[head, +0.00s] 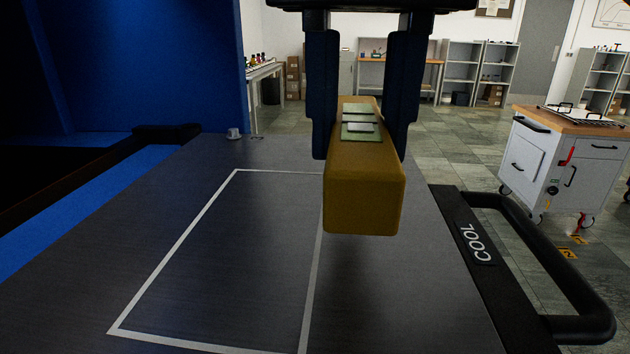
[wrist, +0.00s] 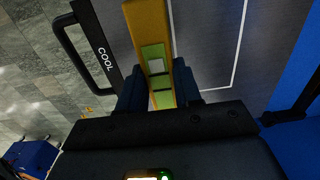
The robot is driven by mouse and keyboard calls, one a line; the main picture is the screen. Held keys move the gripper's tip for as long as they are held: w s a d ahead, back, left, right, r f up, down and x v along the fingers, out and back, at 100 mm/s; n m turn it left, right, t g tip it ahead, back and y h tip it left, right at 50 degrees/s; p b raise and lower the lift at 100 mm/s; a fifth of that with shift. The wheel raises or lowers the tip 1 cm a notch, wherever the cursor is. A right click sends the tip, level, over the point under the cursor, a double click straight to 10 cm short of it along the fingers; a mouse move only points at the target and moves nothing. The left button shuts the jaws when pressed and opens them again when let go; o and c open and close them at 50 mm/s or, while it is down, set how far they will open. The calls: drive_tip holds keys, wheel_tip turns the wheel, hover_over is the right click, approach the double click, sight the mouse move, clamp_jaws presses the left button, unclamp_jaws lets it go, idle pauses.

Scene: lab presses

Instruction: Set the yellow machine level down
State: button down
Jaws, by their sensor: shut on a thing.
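The yellow machine level (head: 364,200) is a long box-shaped bar with pale green plates on its top. My gripper (head: 362,125) is shut on its sides, and the level is held above the dark table top (head: 270,320), with its long side pointing away from the head camera. In the wrist view the level (wrist: 148,22) shows between my gripper's fingers (wrist: 158,88). A white outlined rectangle (head: 172,258) is marked on the table. The level hangs over and just beyond the right line of this outline. Its underside is hidden.
A black handle rail (head: 590,290) and a plate reading COOL (head: 478,243) run along the table's right edge. A small white cup-like object (head: 233,133) stands at the far edge. A blue panel (head: 145,65) rises at the left. The outlined area is clear.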

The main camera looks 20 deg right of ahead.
sight(320, 232)
drive_tip(key=shift+w+a+f, duration=0.3)
drive_tip(key=shift+a+f, duration=0.1)
drive_tip(key=shift+a, duration=0.1)
drive_tip(key=shift+w+a+f, duration=0.3)
drive_tip(key=shift+a+f, duration=0.05)
drive_tip(key=shift+a, duration=0.15)
drive_tip(key=shift+f, duration=1.95)
drive_tip(key=shift+f, duration=0.1)
drive_tip(key=c, duration=0.8)
unclamp_jaws()
wheel_tip(320, 232, up, 12)
drive_tip(key=shift+r+p, duration=0.1)
drive_tip(key=shift+p, duration=0.2)
